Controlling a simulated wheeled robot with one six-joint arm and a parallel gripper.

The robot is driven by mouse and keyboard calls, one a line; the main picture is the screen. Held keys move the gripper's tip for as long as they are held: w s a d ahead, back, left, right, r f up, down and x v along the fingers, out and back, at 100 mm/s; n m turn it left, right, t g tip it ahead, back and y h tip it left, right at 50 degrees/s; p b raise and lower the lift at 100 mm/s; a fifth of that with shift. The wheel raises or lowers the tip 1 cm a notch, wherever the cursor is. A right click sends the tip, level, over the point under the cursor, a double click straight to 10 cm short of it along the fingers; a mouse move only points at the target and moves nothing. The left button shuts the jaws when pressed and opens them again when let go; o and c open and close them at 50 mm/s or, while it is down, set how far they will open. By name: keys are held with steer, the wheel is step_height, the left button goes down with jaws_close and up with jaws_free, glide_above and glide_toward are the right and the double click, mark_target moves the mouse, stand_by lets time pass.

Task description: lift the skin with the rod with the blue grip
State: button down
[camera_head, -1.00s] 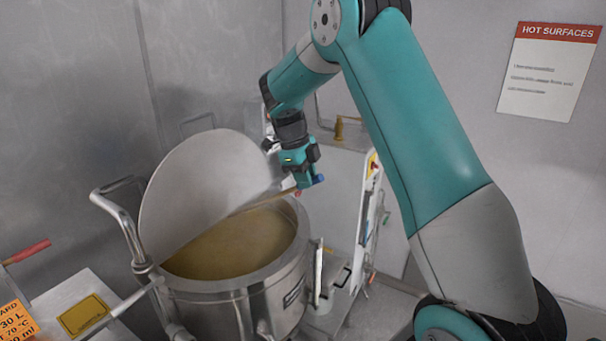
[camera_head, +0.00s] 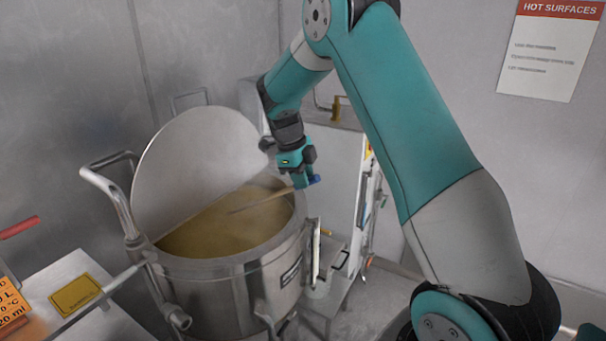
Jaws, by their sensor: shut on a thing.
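My gripper (camera_head: 301,181) is over the right rim of a large steel pot and is shut on the rod near its blue grip (camera_head: 314,180). The thin tan rod (camera_head: 262,202) slants left and down from the gripper over the pot's opening, its far end at or just above the surface. The pot (camera_head: 232,289) holds a yellowish-tan liquid (camera_head: 225,228). A skin cannot be told apart from the liquid at this size. I cannot tell whether the rod touches the surface.
A round steel lid (camera_head: 190,165) stands tilted up at the pot's back left. A bent tube handle (camera_head: 108,190) rises at the left. A table with a yellow label (camera_head: 76,294) is at the lower left. A white cabinet (camera_head: 330,190) stands behind the gripper.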

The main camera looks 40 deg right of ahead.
step_height(320, 180, down, 7)
steer(key=b, duration=0.5)
stand_by(1.6)
